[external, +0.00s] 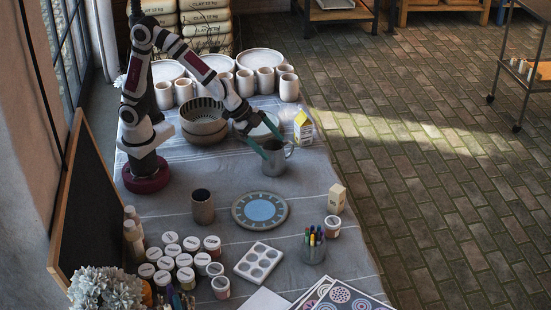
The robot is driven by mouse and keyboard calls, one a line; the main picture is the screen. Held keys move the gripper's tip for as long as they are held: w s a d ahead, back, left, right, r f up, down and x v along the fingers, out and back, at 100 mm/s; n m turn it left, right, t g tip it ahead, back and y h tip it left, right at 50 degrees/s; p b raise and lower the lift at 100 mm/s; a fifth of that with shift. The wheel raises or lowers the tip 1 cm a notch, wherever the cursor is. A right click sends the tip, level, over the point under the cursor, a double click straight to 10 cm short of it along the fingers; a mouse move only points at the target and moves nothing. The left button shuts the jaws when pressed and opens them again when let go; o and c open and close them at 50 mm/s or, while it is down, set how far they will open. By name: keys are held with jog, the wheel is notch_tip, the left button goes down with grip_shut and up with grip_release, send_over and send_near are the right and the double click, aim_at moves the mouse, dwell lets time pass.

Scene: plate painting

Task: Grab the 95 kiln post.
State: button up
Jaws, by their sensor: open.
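A small cream upright block (336,200) with a dark marking, which looks like the kiln post, stands near the table's right edge. Its marking is too small to read as 95. My gripper (275,149) has teal fingers spread apart, with nothing visibly held. Its fingertips are at the grey metal pitcher (276,164), above and behind the block in the picture; I cannot tell whether they touch the pitcher.
A blue-centred plate (261,209) lies left of the block. A small lidded jar (332,226) and a cup of markers (313,248) stand close below it. A yellow-topped carton (304,128) stands at the back right. Bowls (204,121) sit behind. Bare cloth surrounds the plate.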

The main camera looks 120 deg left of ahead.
aim_at(334, 187)
jog(key=w+a+f+t+h, duration=0.1)
jog(key=w+a+f+t, duration=0.1)
jog(key=w+f, duration=0.2)
jog(key=w+a+f+t+h, duration=0.2)
jog(key=w+a+f, duration=0.1)
jog(key=w+f, duration=0.1)
jog(key=w+a+f+n+t+h, duration=0.1)
jog(key=w+a+f+t, duration=0.1)
jog(key=w+a+f, duration=0.1)
jog(key=shift+w+a+f+t, duration=0.1)
jog(key=shift+w+f+t, duration=0.1)
jog(key=shift+w+f, duration=0.3)
jog(key=shift+w+f+t, duration=0.2)
jog(key=shift+w, duration=0.45)
jog(key=x, duration=0.7)
jog(key=shift+w+r, duration=0.3)
jog(key=shift+w, duration=0.05)
grip_shut()
